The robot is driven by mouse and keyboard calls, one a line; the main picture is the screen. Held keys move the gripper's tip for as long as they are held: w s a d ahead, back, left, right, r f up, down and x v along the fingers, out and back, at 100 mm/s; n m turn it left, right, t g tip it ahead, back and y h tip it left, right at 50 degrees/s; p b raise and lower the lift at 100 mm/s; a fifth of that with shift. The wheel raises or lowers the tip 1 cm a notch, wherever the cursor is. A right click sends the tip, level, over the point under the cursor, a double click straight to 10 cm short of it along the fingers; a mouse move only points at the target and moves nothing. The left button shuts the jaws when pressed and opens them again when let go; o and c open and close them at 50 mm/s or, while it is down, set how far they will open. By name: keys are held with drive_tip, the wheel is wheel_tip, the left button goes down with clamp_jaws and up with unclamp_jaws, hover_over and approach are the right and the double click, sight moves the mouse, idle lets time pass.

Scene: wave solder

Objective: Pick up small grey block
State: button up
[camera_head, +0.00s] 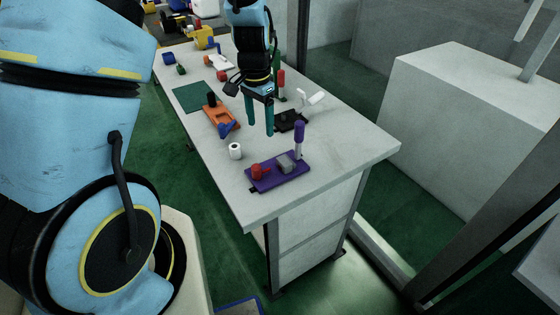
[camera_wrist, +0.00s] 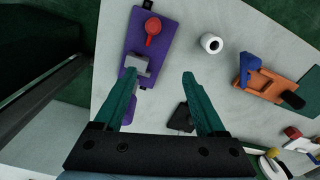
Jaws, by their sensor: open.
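The small grey block (camera_head: 284,163) sits on a purple tray (camera_head: 265,182) near the table's front end, between a red piece (camera_head: 259,172) and an upright purple post (camera_head: 299,139). In the wrist view the grey block (camera_wrist: 137,66) lies just beyond the tip of the left finger, on the purple tray (camera_wrist: 160,50) beside the red piece (camera_wrist: 152,32). My gripper (camera_head: 260,132) points down above the table, behind the tray in the head view. In the wrist view my gripper (camera_wrist: 161,75) has its two teal fingers spread wide with nothing between them.
A white roll (camera_head: 235,151) stands left of the tray. An orange tray (camera_head: 222,117) with a blue piece (camera_head: 228,130) lies further back, and a black tray (camera_head: 290,121) lies right of my gripper. The table's front right corner is bare.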

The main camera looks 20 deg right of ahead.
sight(284, 160)
drive_tip(key=o, duration=0.3)
drive_tip(key=d+f+m, duration=0.1)
drive_tip(key=d, duration=0.1)
drive_tip(key=s+d+f+m, duration=0.1)
drive_tip(key=d, duration=0.1)
drive_tip(key=s+d+f, duration=0.1)
drive_tip(key=shift+d+f+m, duration=0.2)
drive_tip(key=shift+d+m, duration=0.2)
drive_tip(key=shift+s+d+f, duration=0.1)
drive_tip(key=shift+f, duration=0.25)
drive_tip(key=f+b, duration=0.6)
drive_tip(key=f, duration=0.4)
drive_tip(key=shift+s+f+b, duration=0.1)
drive_tip(key=shift+s+b, duration=0.1)
drive_tip(key=shift+b, duration=0.2)
